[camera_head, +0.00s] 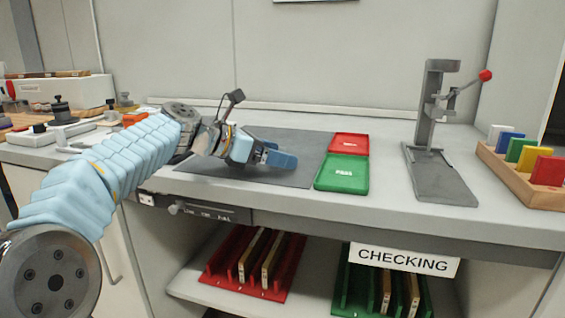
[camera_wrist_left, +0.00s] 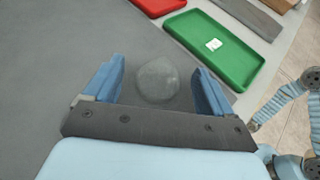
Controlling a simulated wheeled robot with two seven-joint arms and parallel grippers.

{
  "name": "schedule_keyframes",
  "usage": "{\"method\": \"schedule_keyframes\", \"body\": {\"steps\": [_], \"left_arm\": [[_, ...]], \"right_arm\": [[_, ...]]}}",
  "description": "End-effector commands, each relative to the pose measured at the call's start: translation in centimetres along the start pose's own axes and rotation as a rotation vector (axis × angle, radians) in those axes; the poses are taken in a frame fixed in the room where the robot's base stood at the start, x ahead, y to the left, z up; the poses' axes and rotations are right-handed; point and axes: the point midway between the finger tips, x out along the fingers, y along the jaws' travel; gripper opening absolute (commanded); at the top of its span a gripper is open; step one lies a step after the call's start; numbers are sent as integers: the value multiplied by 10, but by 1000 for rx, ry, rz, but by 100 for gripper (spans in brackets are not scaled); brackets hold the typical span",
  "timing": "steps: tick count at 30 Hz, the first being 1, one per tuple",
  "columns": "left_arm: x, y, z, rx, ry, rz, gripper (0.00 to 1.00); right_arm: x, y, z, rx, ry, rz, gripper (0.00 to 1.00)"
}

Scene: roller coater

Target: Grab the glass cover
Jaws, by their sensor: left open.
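The glass cover (camera_wrist_left: 157,80) is a clear, faint, rounded piece on the dark grey mat (camera_wrist_left: 60,60) in the left wrist view. It sits between the two blue fingers of my left gripper (camera_wrist_left: 157,88), which is open, with a gap visible on each side of the cover. In the head view my left gripper (camera_head: 277,156) is low over the right part of the mat (camera_head: 290,178), and I cannot make out the cover there. My right gripper is not in view.
A green tray (camera_head: 342,174) and a red tray (camera_head: 349,144) lie just right of the mat. A press with a red-knobbed lever (camera_head: 438,150) and a wooden rack of coloured blocks (camera_head: 530,170) stand farther right. Red and green racks (camera_head: 255,262) sit on the shelf below.

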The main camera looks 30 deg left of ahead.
Motion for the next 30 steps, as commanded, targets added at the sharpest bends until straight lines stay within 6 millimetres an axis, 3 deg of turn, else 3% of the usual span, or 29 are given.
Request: {"method": "schedule_keyframes", "body": {"steps": [8,18,20,26,30], "left_arm": [[4,0,0,1,-1,0,83],[4,0,0,1,-1,0,31],[3,0,0,1,-1,0,24],[3,0,2,1,-1,0,24],[-3,0,17,3,-3,-1,24]], "right_arm": [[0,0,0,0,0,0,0],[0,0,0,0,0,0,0],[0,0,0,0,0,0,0],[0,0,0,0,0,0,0],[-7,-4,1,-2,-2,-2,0]]}}
